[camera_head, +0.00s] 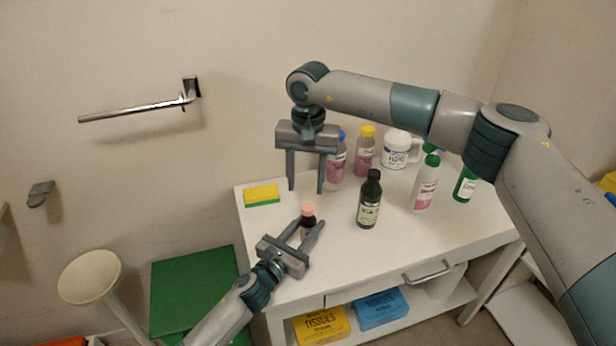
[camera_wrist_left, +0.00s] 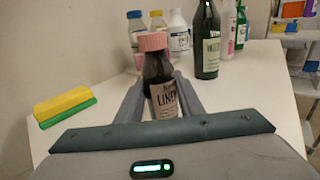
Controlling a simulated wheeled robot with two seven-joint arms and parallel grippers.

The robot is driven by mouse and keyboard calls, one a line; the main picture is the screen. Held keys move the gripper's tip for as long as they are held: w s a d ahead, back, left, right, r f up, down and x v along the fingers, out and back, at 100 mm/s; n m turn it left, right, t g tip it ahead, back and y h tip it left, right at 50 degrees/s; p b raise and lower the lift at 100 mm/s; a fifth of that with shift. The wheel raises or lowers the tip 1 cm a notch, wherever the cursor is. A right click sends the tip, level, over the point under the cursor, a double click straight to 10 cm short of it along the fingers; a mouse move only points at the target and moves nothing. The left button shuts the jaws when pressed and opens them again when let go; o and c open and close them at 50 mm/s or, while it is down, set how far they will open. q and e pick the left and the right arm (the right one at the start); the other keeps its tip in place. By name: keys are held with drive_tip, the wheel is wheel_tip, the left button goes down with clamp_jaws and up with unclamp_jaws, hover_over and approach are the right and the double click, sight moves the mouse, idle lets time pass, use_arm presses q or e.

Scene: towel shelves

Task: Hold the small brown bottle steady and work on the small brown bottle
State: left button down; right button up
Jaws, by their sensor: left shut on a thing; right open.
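The small brown bottle (camera_head: 308,219) has a pink cap and a pale label, and stands upright near the left front of the white table. My left gripper (camera_head: 306,229) is shut on it from the front left. In the left wrist view the small brown bottle (camera_wrist_left: 158,72) sits between the fingers of my left gripper (camera_wrist_left: 162,100), its lower part hidden. My right gripper (camera_head: 306,190) is open and empty, pointing down above and behind the bottle, with a clear gap between its fingers and the pink cap.
A dark green bottle (camera_head: 370,203) stands to the right. Several bottles, one with a yellow cap (camera_head: 366,146), stand at the back. A yellow and green sponge (camera_head: 262,195) lies at the table's left edge. The white table (camera_head: 400,240) is clear in front of the dark bottle.

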sight(308, 207)
drive_tip(key=n, duration=0.5)
drive_tip(key=shift+w+d+r, duration=0.25)
drive_tip(key=shift+r, duration=0.05)
drive_tip(key=shift+f, duration=4)
clamp_jaws()
